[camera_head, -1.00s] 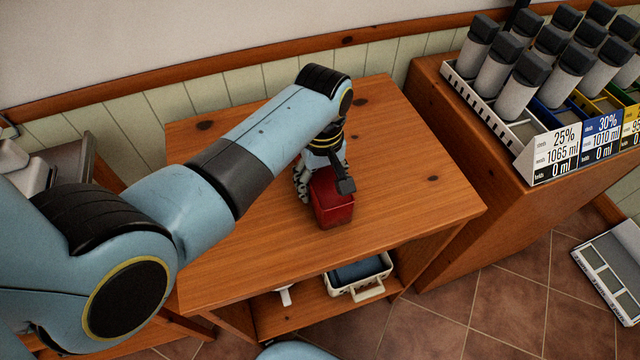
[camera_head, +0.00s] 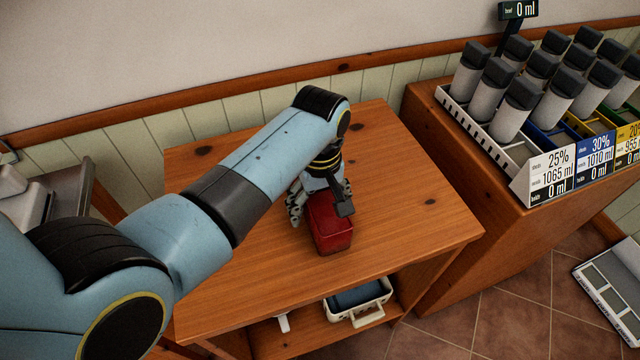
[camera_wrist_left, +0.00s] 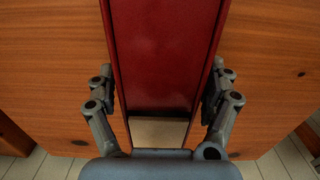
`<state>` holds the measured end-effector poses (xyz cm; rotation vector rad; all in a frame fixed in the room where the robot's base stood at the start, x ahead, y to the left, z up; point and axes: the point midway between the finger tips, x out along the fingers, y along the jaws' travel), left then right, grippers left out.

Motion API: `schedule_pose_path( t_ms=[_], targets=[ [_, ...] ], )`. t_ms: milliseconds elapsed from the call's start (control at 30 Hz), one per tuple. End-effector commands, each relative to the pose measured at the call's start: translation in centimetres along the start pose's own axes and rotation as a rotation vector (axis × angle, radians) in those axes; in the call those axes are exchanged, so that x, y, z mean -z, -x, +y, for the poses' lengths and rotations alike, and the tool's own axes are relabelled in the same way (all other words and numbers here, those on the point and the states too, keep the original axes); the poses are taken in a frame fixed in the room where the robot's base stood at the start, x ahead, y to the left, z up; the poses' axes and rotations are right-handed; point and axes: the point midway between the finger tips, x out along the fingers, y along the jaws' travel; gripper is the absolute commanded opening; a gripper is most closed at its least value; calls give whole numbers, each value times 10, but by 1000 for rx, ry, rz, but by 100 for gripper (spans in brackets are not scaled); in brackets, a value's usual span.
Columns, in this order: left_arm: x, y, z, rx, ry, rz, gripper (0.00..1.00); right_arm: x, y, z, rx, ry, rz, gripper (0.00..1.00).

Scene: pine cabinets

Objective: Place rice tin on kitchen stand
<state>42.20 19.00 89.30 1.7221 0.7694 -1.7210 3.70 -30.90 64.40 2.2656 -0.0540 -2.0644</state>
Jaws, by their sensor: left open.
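The rice tin, a dark red box (camera_head: 330,226), sits on the wooden top of the kitchen stand (camera_head: 410,190), near its middle. My left gripper (camera_head: 321,198) is at the tin's far end, its fingers spread on either side. In the left wrist view the red tin (camera_wrist_left: 164,50) lies between the two fingers of my left gripper (camera_wrist_left: 165,85), with narrow gaps showing beside it. The arm hides part of the stand top. My right gripper is not in view.
A white basket (camera_head: 358,302) stands on the stand's lower shelf. To the right, a wooden cabinet (camera_head: 480,175) bears several grey dispensers (camera_head: 515,108) in coloured racks. The stand top right of the tin is clear.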

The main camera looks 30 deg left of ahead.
Motion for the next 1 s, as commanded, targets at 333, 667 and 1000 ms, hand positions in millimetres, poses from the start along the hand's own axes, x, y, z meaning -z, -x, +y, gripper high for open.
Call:
schedule_pose_path(
  t_ms=[333,667,1000],
  targets=[
    [0,76,1,-4,0,2,85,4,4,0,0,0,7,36],
    [0,110,0,-1,0,0,85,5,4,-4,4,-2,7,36],
    [0,110,0,0,0,0,85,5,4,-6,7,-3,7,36]
  ],
)
